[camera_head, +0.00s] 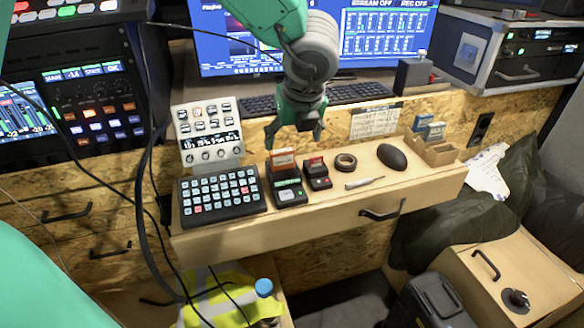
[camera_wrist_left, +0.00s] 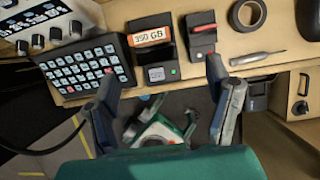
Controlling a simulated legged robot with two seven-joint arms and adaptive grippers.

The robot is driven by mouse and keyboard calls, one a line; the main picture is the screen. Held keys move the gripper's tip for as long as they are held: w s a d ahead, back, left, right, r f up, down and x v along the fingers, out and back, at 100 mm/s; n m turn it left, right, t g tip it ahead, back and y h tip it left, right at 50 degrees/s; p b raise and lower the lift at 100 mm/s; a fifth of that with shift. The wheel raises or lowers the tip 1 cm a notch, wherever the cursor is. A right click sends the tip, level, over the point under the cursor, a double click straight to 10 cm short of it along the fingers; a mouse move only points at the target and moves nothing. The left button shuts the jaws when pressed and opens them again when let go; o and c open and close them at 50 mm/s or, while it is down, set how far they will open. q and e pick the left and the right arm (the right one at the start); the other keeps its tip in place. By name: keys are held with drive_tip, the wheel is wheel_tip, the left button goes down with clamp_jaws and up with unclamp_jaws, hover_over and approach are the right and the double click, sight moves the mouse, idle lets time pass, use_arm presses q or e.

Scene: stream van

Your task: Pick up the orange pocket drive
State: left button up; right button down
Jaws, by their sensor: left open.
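The orange pocket drive (camera_head: 283,158) shows an orange label at the back of a black dock (camera_head: 289,190) on the wooden desk. In the left wrist view the drive (camera_wrist_left: 150,36) reads "350 GB" and stands in the dock (camera_wrist_left: 158,74). My left gripper (camera_head: 294,134) is open and empty, with its fingers pointing down just behind and above the drive in the head view. In the left wrist view its fingers (camera_wrist_left: 160,76) are spread wide, and neither is seen touching the drive. My right gripper is not in view.
A smaller dock with a red-topped piece (camera_head: 317,172) stands just right. A keypad (camera_head: 221,195) and button panel (camera_head: 208,133) are at left. Tape (camera_head: 346,162), a silver tool (camera_head: 364,183) and a mouse (camera_head: 392,156) lie to the right. The desk's right front is clear.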

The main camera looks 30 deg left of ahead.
sight(287, 159)
use_arm(q)
drive_tip(key=x, duration=0.4)
drive_tip(key=shift+a+r, duration=0.2)
drive_tip(key=shift+a, duration=0.1)
drive_tip(key=shift+w+a+f, duration=0.1)
drive_tip(key=shift+a+f, duration=0.15)
drive_tip(key=shift+a, duration=0.25)
drive_tip(key=shift+a+f, duration=0.25)
drive_tip(key=shift+a, duration=0.25)
drive_tip(key=shift+a+f+b, duration=0.25)
drive_tip(key=shift+b, duration=0.05)
drive_tip(key=f, duration=0.1)
drive_tip(key=w+f+b, duration=0.1)
drive_tip(key=f, duration=0.1)
drive_tip(key=shift+d+f, duration=0.1)
drive_tip(key=shift+d, duration=0.1)
drive_tip(key=shift+w+d+f, duration=0.15)
drive_tip(key=shift+f, duration=0.15)
drive_tip(key=shift+d, duration=0.1)
drive_tip(key=shift+a, duration=0.3)
drive_tip(key=c, duration=0.3)
drive_tip(key=shift+a, duration=0.3)
drive_tip(key=c, duration=0.7)
drive_tip(key=shift+a, duration=0.25)
drive_tip(key=c, duration=0.3)
drive_tip(key=shift+d, duration=0.1)
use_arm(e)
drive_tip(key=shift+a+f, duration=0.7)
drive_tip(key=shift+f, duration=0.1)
